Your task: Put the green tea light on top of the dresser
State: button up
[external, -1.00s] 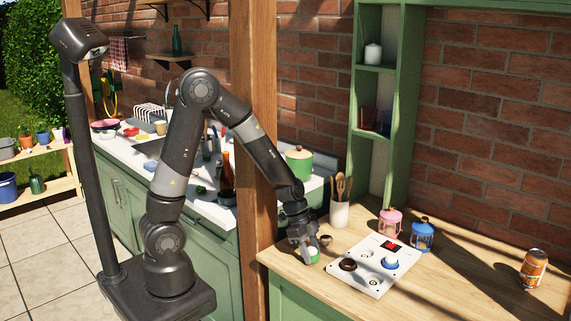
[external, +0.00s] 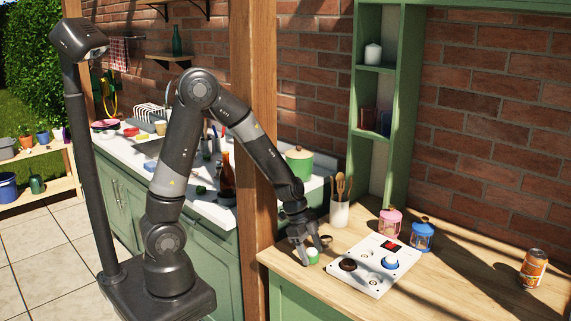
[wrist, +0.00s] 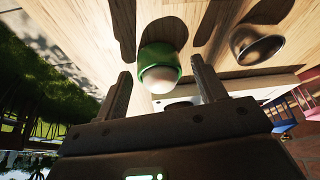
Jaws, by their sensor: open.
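The green tea light (external: 313,256), a small green cup with a white top, stands on the wooden dresser top (external: 460,275) near its left end. In the wrist view the tea light (wrist: 160,70) is just beyond the fingertips, roughly between them. My gripper (external: 305,255) is open beside the tea light in the external view. In the wrist view my gripper (wrist: 160,85) has its two fingers wide apart with nothing held between them.
A white panel (external: 372,275) with dark and blue knobs lies just right of the tea light. A small dark bowl (wrist: 258,45) is close by. Pink (external: 390,222) and blue (external: 422,236) lanterns, a utensil pot (external: 340,214) and an orange can (external: 533,268) stand farther off.

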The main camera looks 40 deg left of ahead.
jog(key=r, duration=0.5)
jog(key=a+r, duration=0.1)
jog(key=r, duration=0.2)
jog(key=shift+r, duration=0.75)
jog(key=shift+s, duration=0.1)
